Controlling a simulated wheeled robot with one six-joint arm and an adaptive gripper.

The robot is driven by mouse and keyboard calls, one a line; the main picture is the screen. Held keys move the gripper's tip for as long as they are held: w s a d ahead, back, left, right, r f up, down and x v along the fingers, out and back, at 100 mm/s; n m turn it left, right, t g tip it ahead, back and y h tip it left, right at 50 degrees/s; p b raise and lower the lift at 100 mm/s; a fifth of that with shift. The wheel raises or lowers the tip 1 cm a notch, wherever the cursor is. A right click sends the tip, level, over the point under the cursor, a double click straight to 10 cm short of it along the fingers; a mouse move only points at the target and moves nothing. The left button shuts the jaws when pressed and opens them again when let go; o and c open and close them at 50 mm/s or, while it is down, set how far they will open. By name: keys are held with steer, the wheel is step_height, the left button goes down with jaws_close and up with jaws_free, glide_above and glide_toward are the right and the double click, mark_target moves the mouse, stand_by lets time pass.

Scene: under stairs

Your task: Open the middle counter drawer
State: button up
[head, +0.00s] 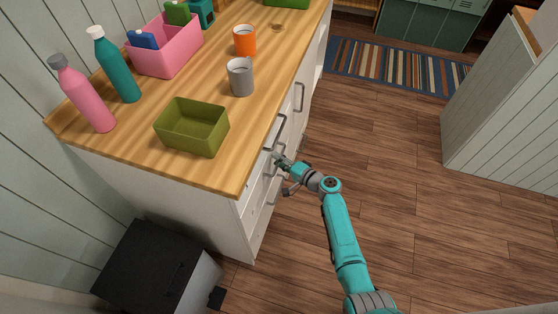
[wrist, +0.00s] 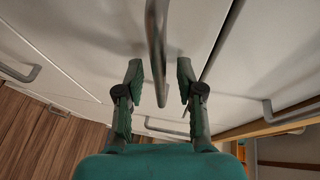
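The white counter (head: 165,190) with a wooden top has several grey bar handles on its front, including an upper one (head: 282,124) just beyond my gripper. My gripper (head: 281,160) is at the counter front. In the wrist view, my gripper (wrist: 159,82) is open, with one finger on each side of a grey bar handle (wrist: 156,45). The fingers look apart from the bar. The white fronts (wrist: 95,35) around it look closed. My arm partly hides the lower fronts in the head view. I cannot tell for certain which drawer this handle belongs to.
A green bin (head: 192,127), a grey mug (head: 240,77), an orange mug (head: 244,40), a pink caddy (head: 168,58) and two bottles stand on the counter. A black-topped box (head: 155,265) is at its near end. The wooden floor (head: 420,230) to the right is clear.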

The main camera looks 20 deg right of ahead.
steer(key=shift+w+a, duration=0.1)
jaws_close()
stand_by(0.3)
